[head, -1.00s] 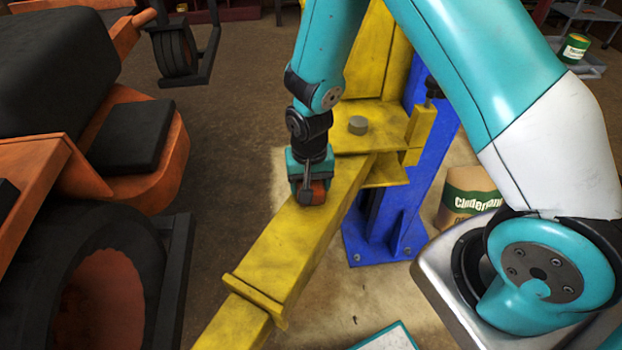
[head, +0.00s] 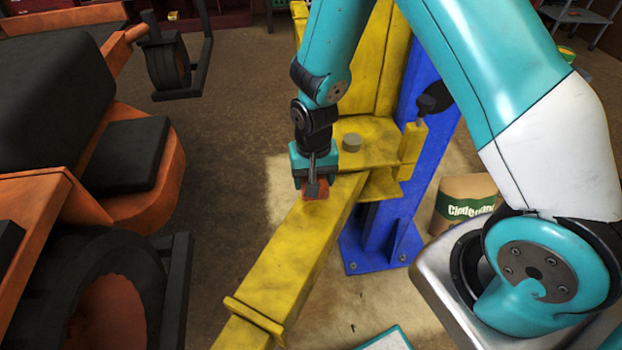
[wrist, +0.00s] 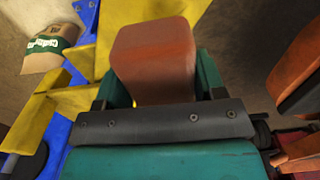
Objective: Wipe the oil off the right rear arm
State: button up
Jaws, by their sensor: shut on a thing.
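The yellow lift arm (head: 290,257) runs from the yellow carriage at the blue post down toward the lower left, with dark smudges on its top face. My gripper (head: 313,186) is shut on a reddish-brown block-like wiping thing (wrist: 155,58), which fills the space between the fingers in the wrist view. In the head view this thing (head: 315,190) is low over the arm's upper end, near the carriage; I cannot tell whether it touches. My gripper hides part of the arm there.
The orange mower (head: 150,195) with black seat and wheels stands left. The blue post (head: 385,243) and a labelled paper bag (head: 463,203) are right of the arm. A round grey pad or knob (head: 352,142) sits on the carriage. Brown floor lies open between mower and arm.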

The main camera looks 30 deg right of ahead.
jog(key=shift+r+p, duration=0.95)
jog(key=shift+r, duration=0.5)
